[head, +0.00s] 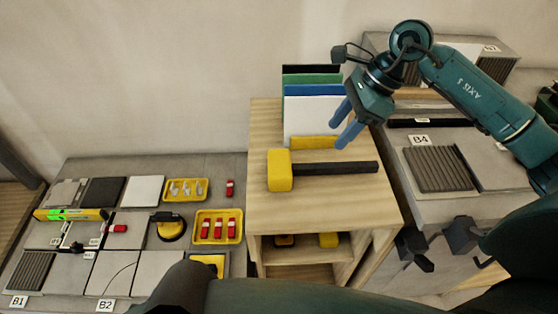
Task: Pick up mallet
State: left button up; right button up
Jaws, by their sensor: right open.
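The mallet has a yellow block head (280,171) and a dark straight handle (340,168). It lies on its side on top of the wooden shelf unit (325,212), handle pointing right. My right gripper (344,128) is open and empty, its blue fingers above the shelf top, up and behind the handle in the picture. It does not touch the mallet as far as I can see. My left gripper is not in view.
Upright coloured boards (305,115) stand behind the mallet, with a yellow strip (314,142) before them. A tiled bench (140,165) with yellow trays (217,227) is at left. Another bench (412,203) with ribbed tiles (440,168) is at right.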

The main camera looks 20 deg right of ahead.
aim_at(318, 165)
jog(key=shift+h, duration=0.5)
jog(key=x, duration=0.4)
jog(key=p+x, duration=0.1)
jog(key=x, duration=0.3)
jog(key=d+p+x, duration=0.1)
jog(key=x, duration=0.3)
jog(key=shift+f, duration=0.3)
jog(key=shift+c, duration=0.3)
jog(key=shift+w+r, duration=0.1)
grip_shut()
